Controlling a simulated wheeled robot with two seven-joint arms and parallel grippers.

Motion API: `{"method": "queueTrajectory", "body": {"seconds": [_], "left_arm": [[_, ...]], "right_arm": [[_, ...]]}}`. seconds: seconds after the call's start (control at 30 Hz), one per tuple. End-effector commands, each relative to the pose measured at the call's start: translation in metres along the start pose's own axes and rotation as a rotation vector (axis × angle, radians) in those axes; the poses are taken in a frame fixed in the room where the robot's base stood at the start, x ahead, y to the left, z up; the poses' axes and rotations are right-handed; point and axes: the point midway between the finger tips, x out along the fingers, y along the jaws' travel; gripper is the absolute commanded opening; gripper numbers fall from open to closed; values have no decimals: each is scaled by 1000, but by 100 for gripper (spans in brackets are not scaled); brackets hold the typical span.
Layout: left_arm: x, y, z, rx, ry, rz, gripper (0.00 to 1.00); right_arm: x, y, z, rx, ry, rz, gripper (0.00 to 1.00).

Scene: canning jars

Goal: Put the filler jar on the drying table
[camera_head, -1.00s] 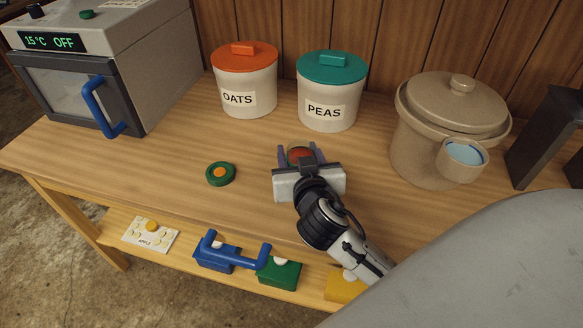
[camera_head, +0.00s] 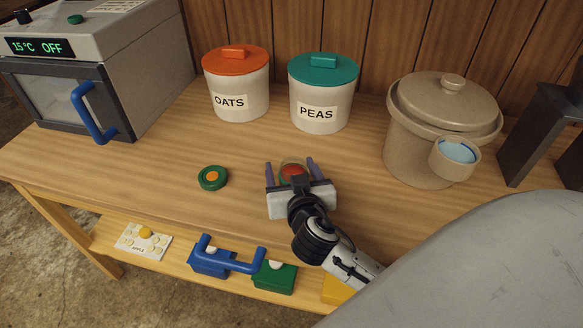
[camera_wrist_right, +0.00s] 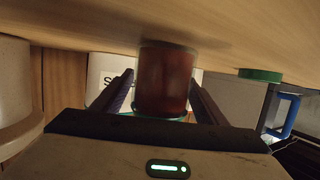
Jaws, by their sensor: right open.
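A glass jar with dark red contents (camera_head: 293,173) stands on the wooden table (camera_head: 150,160), in front of the crocks. My right gripper (camera_head: 290,170) is open around it, with one finger on each side. In the wrist view, which shows the scene upside down, the jar (camera_wrist_right: 164,80) is upright between the two spread fingers (camera_wrist_right: 163,90), and its base appears to meet the wood. The gripper body hides the jar's near lower part in the head view. I cannot read any label on the jar. My left gripper is not in view.
A green disc with an orange centre (camera_head: 213,178) lies left of the jar. OATS (camera_head: 238,85) and PEAS (camera_head: 322,95) crocks stand behind. A lidded beige pot (camera_head: 420,150) is right, an oven (camera_head: 110,70) left. A low shelf holds coloured blocks (camera_head: 273,278).

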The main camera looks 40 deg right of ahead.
Motion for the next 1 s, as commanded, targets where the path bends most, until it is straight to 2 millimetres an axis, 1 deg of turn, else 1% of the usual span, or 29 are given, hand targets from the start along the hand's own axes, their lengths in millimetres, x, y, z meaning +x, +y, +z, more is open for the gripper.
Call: {"method": "queueTrajectory", "body": {"seconds": [0.07,0.17,0.27,0.5,0.6,0.7,0.8,1.0], "left_arm": [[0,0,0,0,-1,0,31],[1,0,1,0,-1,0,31],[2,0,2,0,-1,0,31],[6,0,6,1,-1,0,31],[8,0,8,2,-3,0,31],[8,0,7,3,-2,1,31],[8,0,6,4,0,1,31],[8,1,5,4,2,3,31]], "right_arm": [[-3,0,0,1,-1,-1,66],[-15,-1,2,1,-2,-2,66],[-33,0,2,4,-3,-1,66],[-85,0,2,4,-4,-1,66],[-101,0,2,2,-2,-2,66],[-112,0,1,1,-1,-1,66],[-118,0,0,1,-1,-1,66],[-120,0,-1,1,1,0,66]]}}
